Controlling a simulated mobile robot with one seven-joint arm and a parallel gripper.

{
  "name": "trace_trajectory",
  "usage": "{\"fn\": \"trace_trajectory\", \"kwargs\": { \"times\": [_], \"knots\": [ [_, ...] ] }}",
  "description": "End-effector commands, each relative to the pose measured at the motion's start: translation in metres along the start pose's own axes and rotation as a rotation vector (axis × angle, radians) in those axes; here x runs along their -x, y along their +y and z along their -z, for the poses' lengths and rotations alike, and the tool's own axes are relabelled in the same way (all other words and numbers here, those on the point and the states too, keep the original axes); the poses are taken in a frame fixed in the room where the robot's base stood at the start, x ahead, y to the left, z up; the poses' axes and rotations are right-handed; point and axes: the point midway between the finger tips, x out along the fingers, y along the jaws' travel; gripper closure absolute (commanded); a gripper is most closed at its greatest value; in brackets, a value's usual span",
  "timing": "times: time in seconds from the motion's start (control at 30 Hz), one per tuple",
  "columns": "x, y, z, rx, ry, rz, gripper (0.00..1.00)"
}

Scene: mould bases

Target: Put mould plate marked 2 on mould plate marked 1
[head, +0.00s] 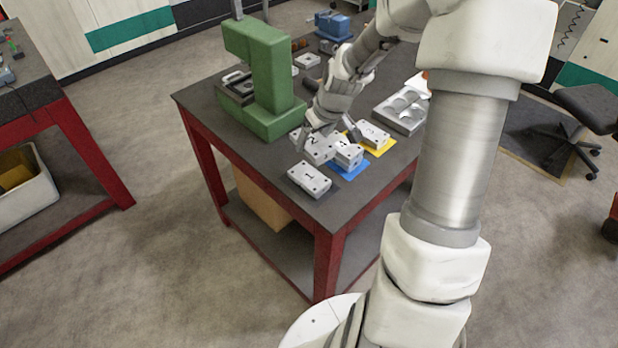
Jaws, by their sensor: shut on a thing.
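The mould plate marked 1 (309,180) is a light grey block with dark holes, lying on the table near its front corner. My gripper (317,138) is shut on the mould plate marked 2 (320,150), a similar grey block, just behind plate 1. Plate 2 is apart from plate 1 in the picture and looks roughly level. Its height above the table is hard to tell. My fingers partly cover it.
A plate marked 4 (348,155) sits on a blue mat (350,170), close beside plate 2. Another marked plate (373,133) sits on a yellow mat (382,149). A green press (262,85) stands left, a grey tray (402,108) right.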

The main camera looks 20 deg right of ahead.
Motion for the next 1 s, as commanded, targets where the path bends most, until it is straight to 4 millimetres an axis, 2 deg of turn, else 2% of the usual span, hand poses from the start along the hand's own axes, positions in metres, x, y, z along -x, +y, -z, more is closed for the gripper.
{"fn": "trace_trajectory", "kwargs": {
  "times": [0.03,0.3,0.5,0.6,0.77,1.0],
  "knots": [
    [0.0,0.012,-0.003,0.006,0.003,0.003,1.0],
    [0.011,0.062,-0.014,0.083,0.005,0.033,1.0],
    [0.022,0.091,-0.022,0.126,0.003,0.05,1.0],
    [0.026,0.099,-0.024,0.138,0.002,0.055,1.0],
    [0.023,0.093,-0.025,0.149,0.0,0.061,1.0],
    [-0.011,0.045,-0.022,0.153,-0.001,0.063,1.0]
  ]
}}
